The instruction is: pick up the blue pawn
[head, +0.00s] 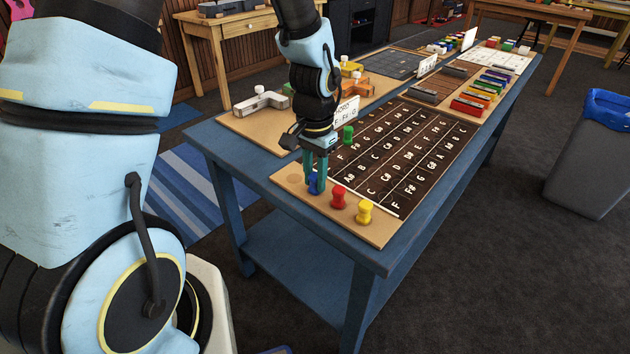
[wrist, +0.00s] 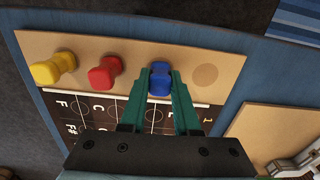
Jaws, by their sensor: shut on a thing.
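The blue pawn (wrist: 159,80) stands between the two green fingers of my gripper (wrist: 160,78) in the wrist view, and the fingers are shut on it. In the head view the blue pawn (head: 313,184) is mostly hidden behind the fingers of my gripper (head: 316,180), which point down at the near left part of the board. The pawn is at the light strip of the board, and I cannot tell whether it touches the surface.
A red pawn (head: 338,197) and a yellow pawn (head: 364,212) stand beside it on the board (head: 350,235). A green pawn (head: 347,135) stands near the lettered sign (head: 346,111). The blue table (head: 240,165) holds more boards and colored blocks (head: 468,106) farther back.

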